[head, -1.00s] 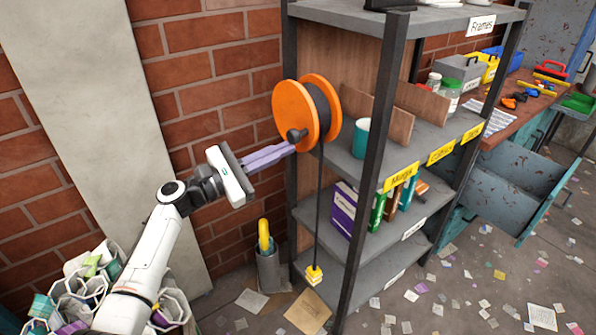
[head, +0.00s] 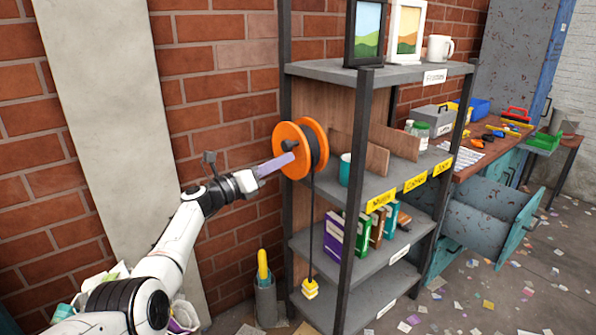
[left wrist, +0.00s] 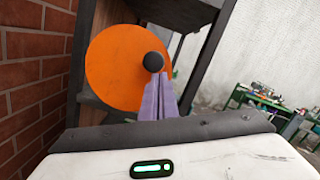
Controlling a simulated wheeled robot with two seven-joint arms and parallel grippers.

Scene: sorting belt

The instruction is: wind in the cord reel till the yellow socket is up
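The cord reel (head: 291,136) has orange discs around a dark drum and is mounted at the left side of the shelf rack. It also shows in the left wrist view (left wrist: 115,72), with its dark round crank knob (left wrist: 154,62). A dark cord (head: 311,225) hangs straight down from it to the yellow socket (head: 310,289), low beside the bottom shelf. My left gripper (head: 291,160) has its purple fingers nearly together, with their tips at the knob, beside and just below it in the wrist view. Contact is hard to make out. My right gripper is not in view.
The rack post (head: 352,200) stands just right of the cord. Shelves hold picture frames (head: 368,30), books (head: 334,236) and a teal mug (head: 345,170). A grey bin (head: 265,303) stands on the floor left of the socket. A brick wall lies behind my left arm.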

